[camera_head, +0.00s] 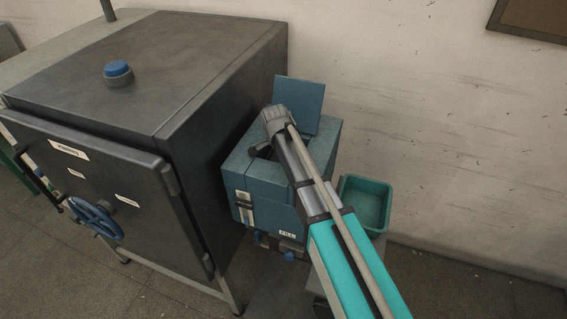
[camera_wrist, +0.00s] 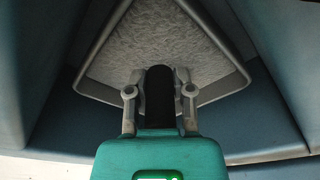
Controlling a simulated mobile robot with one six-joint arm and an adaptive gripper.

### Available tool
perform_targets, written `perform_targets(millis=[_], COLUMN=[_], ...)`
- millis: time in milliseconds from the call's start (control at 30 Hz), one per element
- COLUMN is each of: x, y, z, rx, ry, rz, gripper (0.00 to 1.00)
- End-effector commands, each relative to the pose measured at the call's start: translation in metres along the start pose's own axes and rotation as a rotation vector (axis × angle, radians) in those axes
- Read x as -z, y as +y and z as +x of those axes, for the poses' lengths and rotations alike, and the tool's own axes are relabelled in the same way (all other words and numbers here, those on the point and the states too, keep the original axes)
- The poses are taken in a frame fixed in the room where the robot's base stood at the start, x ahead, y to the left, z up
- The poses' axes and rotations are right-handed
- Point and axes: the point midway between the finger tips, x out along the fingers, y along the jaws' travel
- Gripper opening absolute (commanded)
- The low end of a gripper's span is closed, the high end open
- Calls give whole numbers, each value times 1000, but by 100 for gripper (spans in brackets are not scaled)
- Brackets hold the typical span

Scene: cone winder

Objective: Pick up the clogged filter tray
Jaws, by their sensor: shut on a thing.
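The filter tray (camera_wrist: 155,42) shows in the wrist view as a grey frame with a matted, fibrous pale grey filling and a black handle (camera_wrist: 160,108). It is inside a blue box, between its walls. My gripper (camera_wrist: 160,88) is shut on the black handle, one finger on each side. In the head view my gripper (camera_head: 260,150) is down in the open top of the blue box (camera_head: 257,183), mostly hidden by my arm. The tray cannot be made out there. The lid (camera_head: 299,104) of the box stands raised at the back.
A large dark cabinet (camera_head: 130,85) with a blue handwheel (camera_head: 96,217) and a blue-topped knob (camera_head: 118,72) stands close left of the box. An empty teal bin (camera_head: 366,204) sits right of the box. The wall is close behind.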

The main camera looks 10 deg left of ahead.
Motion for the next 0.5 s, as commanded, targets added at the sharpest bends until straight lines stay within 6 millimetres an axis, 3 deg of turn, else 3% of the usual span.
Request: perform_targets(millis=[500], x=[0], y=[0], z=[-1], rx=[0], ry=[0], rz=[0], gripper=[0])
